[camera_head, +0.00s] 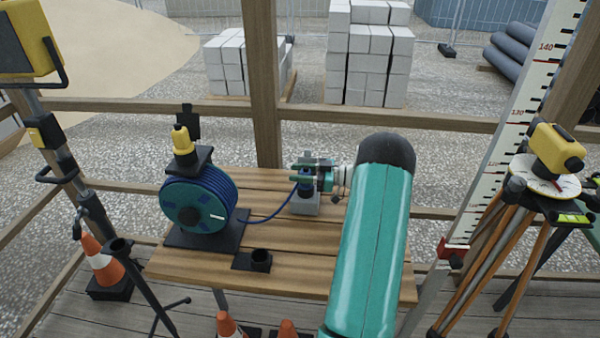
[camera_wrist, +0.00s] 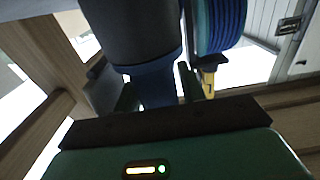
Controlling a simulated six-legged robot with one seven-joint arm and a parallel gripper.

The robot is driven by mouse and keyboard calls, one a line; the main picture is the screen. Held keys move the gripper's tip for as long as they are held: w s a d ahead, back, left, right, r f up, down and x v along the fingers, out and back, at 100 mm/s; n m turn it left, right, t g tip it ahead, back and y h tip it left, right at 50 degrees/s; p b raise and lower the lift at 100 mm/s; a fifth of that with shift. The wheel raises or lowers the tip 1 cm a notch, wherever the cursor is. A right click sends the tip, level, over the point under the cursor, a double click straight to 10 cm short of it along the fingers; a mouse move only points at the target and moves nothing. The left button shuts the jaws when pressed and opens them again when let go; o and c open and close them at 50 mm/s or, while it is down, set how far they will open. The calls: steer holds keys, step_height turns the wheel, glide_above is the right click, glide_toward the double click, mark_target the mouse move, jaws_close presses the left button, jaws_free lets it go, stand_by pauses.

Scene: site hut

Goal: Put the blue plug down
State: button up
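The blue plug (camera_head: 305,183) is at the back middle of the wooden bench, over a grey block (camera_head: 305,204). A blue cable runs to it from the reel at the left. My gripper (camera_head: 308,168) is at the plug, with its fingers on either side. In the wrist view, the blue part of the plug (camera_wrist: 156,90) sits between the fingertips (camera_wrist: 158,86), next to a wide dark cylinder with a blue rim. My gripper looks shut on the plug. I cannot tell whether the plug touches the block.
The cable reel (camera_head: 198,205) stands on a dark base, with a yellow-and-black piece (camera_head: 182,142) on top. My arm covers the bench's right side. A tripod instrument (camera_head: 555,150) stands further right.

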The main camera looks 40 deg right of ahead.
steer(key=shift+r, duration=0.25)
steer(key=shift+s+d, duration=0.2)
steer(key=shift+s, duration=0.05)
steer(key=v, duration=1.1)
steer(key=shift+s, duration=0.2)
steer(key=shift+d+r, duration=0.1)
stand_by(0.6)
